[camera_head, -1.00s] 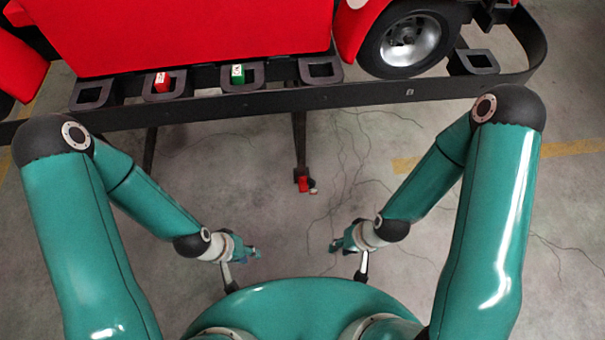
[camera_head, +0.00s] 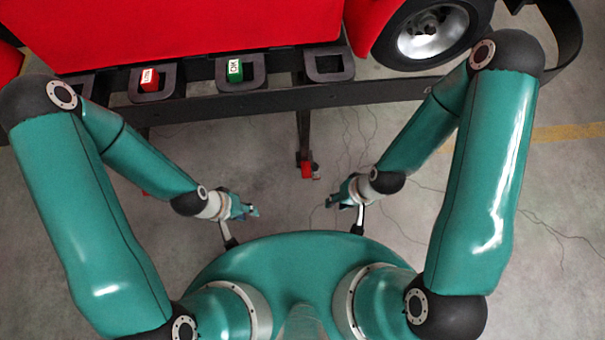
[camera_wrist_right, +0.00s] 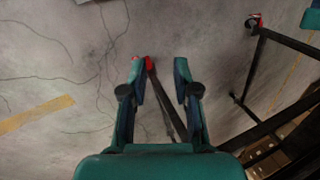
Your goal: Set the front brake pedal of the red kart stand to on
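The red kart stand has a dark rail (camera_head: 345,95) across the top of the head view, with the red kart body (camera_head: 190,30) above it. A small red pedal (camera_head: 307,171) is at the foot of a dark leg, near the floor. Another small red part (camera_head: 145,193) shows partly behind my left arm. The right wrist view shows a red tip (camera_wrist_right: 149,63) between and beyond my right fingers, and a red part (camera_wrist_right: 254,20) at upper right. Pedal positions are too small to read. My right gripper (camera_wrist_right: 160,78) is open and empty. My left gripper (camera_head: 250,209) is over the floor, touching nothing visible.
Square holders on the rail hold a red block (camera_head: 150,79) and a green block (camera_head: 235,70); one holder (camera_head: 329,64) is empty. A kart wheel (camera_head: 432,35) is at upper right. The cracked concrete floor (camera_head: 385,225) before the stand is clear.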

